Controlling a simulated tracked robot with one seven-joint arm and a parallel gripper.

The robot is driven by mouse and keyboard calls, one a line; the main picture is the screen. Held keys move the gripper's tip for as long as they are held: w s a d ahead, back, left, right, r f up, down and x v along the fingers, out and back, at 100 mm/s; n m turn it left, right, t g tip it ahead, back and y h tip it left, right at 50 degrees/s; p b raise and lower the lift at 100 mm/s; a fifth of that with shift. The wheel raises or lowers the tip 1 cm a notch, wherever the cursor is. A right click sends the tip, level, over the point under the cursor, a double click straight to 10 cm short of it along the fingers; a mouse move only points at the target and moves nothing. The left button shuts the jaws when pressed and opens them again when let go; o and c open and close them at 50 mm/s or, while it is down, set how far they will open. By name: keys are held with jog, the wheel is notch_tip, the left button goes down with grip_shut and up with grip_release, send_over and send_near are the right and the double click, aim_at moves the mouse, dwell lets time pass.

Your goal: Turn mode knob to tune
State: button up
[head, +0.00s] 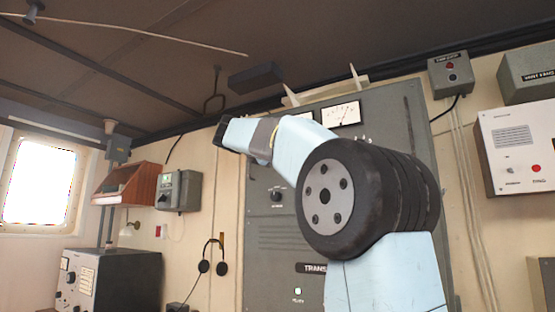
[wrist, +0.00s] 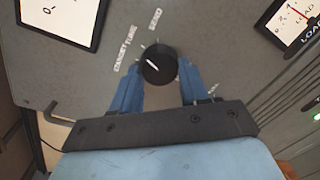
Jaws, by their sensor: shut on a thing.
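The mode knob (wrist: 158,66) is a round black knob with a white pointer line, on a grey panel in the wrist view. The labels STANDBY (wrist: 125,64), TUNE (wrist: 131,36) and SEND (wrist: 155,20) fan around its upper left. The pointer slants up and left; I cannot tell exactly which mark it meets. My gripper (wrist: 158,72) has one blue finger on each side of the knob and is shut on it. In the head view my arm covers part of the grey transmitter cabinet (head: 270,240), and I cannot make out the mode knob or gripper tips there.
Meters flank the knob at left (wrist: 60,14) and right (wrist: 288,20) in the wrist view. A bent metal handle (wrist: 58,120) lies at lower left. In the head view a headset (head: 212,262) hangs left of the cabinet, and a red-buttoned box (head: 515,150) is on the right wall.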

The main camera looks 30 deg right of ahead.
jog(key=shift+f, duration=0.1)
dwell(0.3)
jog(key=o, duration=1.1)
jog(key=shift+c, duration=0.2)
jog(key=v, duration=1.3)
jog(key=shift+a, duration=0.35)
jog(key=shift+s, duration=0.1)
